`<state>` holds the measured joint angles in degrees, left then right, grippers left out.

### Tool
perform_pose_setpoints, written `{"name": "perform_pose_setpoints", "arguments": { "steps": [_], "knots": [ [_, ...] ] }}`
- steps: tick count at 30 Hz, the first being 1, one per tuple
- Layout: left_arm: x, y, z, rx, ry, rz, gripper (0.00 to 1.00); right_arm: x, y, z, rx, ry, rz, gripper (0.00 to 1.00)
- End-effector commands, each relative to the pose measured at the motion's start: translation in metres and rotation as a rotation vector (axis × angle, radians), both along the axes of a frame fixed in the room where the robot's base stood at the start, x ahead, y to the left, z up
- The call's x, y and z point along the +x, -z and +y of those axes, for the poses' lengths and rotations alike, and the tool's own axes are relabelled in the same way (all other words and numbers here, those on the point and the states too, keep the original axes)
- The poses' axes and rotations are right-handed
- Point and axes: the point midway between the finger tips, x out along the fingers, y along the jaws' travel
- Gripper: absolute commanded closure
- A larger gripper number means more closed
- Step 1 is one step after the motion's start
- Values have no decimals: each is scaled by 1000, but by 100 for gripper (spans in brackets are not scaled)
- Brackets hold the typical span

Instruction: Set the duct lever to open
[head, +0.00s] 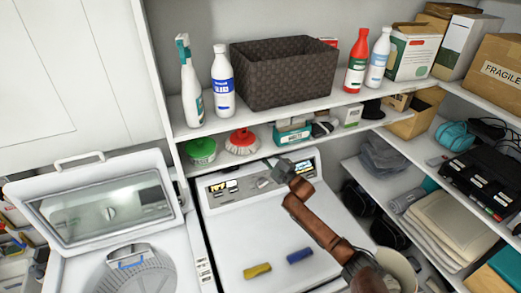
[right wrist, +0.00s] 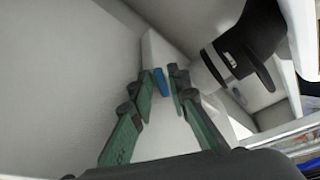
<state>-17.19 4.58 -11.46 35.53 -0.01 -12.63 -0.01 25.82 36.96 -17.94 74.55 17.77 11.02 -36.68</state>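In the right wrist view my right gripper (right wrist: 160,88) shows green fingers apart, with a gap between the tips. A small blue piece (right wrist: 160,80) shows in line with that gap; I cannot tell whether it is a lever or touches the fingers. A black flared part (right wrist: 250,45) joined to a pale cylinder (right wrist: 207,70) is right of the fingers, apart from them. No duct lever can be made out for certain. In the head view a brown jointed arm-like part (head: 322,233) reaches from the lower right to the machine's panel. My left gripper is not seen.
The white machine (head: 232,240) has a yellow piece (head: 257,270) and a blue piece (head: 299,256) on top. An open-lidded washer (head: 75,272) stands left. Shelves above hold bottles and a dark basket (head: 284,75). Right shelves are crowded with boxes and folders.

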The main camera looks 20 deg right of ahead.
Motion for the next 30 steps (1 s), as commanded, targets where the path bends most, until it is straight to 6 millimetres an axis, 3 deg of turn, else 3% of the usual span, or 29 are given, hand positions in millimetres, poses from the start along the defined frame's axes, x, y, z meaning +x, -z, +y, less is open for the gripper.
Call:
{"name": "perform_pose_setpoints", "arguments": {
  "steps": [5, 12, 30],
  "knots": [
    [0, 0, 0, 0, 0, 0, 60, 0, 1, -1, 0, 1, 1, 84],
    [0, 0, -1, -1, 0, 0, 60, -1, 1, -1, 0, 2, 1, 100],
    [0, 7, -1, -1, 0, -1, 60, -1, 5, 0, 72, 3, -3, 100]
  ]
}}
